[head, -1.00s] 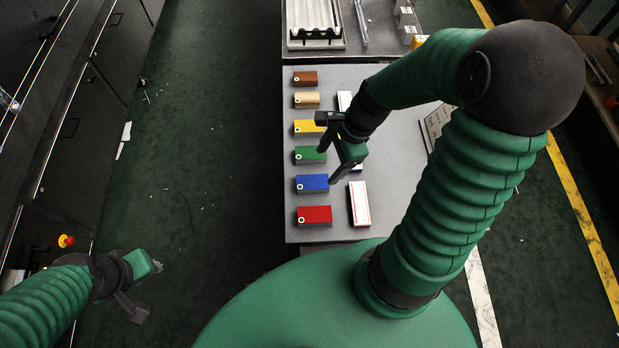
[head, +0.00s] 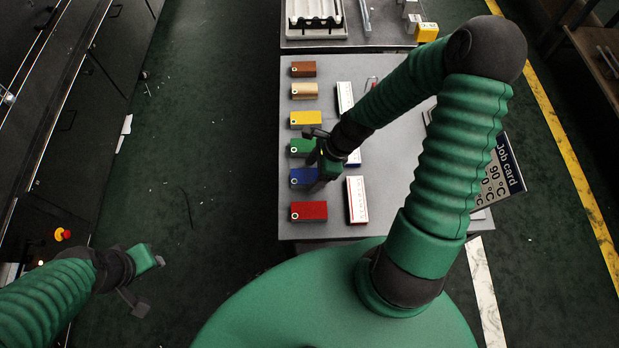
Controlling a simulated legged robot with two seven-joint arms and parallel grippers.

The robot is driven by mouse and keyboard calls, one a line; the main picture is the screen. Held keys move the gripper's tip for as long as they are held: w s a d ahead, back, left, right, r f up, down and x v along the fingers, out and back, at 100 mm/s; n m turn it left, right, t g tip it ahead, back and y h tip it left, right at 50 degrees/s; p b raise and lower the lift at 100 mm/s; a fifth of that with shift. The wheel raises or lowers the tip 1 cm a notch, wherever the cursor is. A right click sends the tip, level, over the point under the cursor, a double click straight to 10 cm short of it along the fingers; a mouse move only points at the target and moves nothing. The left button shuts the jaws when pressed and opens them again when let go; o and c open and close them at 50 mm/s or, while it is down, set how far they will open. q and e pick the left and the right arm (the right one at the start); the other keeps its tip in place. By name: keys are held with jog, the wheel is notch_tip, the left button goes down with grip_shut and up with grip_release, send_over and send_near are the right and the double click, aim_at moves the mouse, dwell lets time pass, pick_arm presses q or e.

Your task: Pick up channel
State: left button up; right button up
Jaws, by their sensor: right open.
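A long, narrow grey strip (head: 365,17) lies on the far table, at the top of the head view; it may be the channel, but its profile is too small to tell. My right gripper (head: 318,160) is open, over the near table's left side, by the green block (head: 299,147) and the blue block (head: 303,178). It partly covers both blocks, and I cannot tell whether it touches them. It is well short of the strip. My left gripper (head: 143,280) is low at the left, over the floor and away from the tables; its jaws are unclear.
The near grey table (head: 400,170) also bears red (head: 309,211), yellow (head: 306,119), tan (head: 304,90) and brown (head: 303,69) blocks, white boxes (head: 357,200) and a job card sign (head: 502,172). A white tray (head: 292,30) stands on the far table. Floor at left is open.

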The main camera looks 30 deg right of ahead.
jog(key=shift+w+f, duration=0.15)
jog(key=shift+f, duration=0.25)
jog(key=shift+a+r, duration=0.15)
jog(key=shift+a, duration=0.5)
jog(key=shift+d+f, duration=0.2)
jog(key=shift+d, duration=0.2)
jog(key=c, duration=0.5)
jog(key=shift+a, duration=0.15)
grip_shut()
